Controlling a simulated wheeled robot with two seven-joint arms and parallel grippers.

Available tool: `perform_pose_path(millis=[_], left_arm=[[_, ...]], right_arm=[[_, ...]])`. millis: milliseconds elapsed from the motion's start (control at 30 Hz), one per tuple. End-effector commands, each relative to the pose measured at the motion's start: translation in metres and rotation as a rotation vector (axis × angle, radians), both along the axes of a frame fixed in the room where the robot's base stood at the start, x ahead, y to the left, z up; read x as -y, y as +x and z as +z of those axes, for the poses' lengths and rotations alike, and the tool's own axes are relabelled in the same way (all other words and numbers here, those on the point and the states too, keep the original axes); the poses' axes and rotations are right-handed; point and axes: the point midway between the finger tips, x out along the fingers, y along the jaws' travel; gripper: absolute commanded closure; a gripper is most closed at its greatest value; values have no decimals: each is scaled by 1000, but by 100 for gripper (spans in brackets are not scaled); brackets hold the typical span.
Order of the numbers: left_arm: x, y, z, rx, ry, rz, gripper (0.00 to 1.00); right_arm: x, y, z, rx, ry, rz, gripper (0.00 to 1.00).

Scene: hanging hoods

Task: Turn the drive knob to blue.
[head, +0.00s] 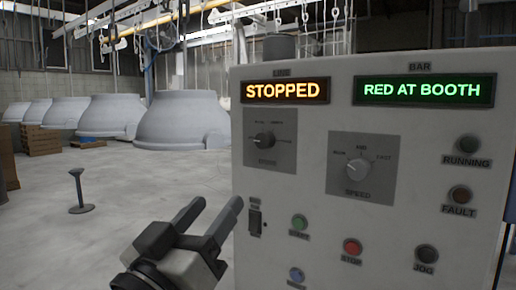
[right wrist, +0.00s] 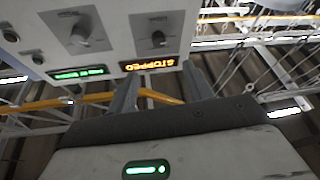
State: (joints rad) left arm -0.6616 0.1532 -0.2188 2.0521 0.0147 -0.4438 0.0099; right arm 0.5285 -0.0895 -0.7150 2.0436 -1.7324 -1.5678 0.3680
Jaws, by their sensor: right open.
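The drive knob (head: 264,141) is a black dial on a grey plate, below the amber STOPPED display on the pale control panel (head: 310,200). Its pointer looks roughly level, with a light mark toward the left; the plate's small lettering is too blurred to read. The knob also shows upside down in the right wrist view (right wrist: 158,39). My right gripper (head: 218,205) is open and empty, below and left of the knob and apart from it. Its two fingers also show in the right wrist view (right wrist: 162,88). My left gripper is not in view.
A speed knob (head: 359,169) sits right of the drive knob. A green display (head: 424,91) reads RED AT BOOTH. Start (head: 299,222), stop (head: 352,246) and blue (head: 296,274) buttons sit lower. Large grey hoods (head: 185,120) and a small stand (head: 80,190) are left, with open floor between.

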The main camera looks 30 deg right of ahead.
Motion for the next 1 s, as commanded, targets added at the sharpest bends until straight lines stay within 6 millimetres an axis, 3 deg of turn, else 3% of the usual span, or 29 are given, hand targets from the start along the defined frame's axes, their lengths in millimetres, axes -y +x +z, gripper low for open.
perform_pose_path(millis=[167,700,1000], left_arm=[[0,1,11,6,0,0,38],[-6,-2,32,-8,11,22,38],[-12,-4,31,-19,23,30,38]], right_arm=[[13,6,15,20,-11,-11,49],[103,58,57,16,-11,-11,49],[125,71,63,14,-8,-10,49]])
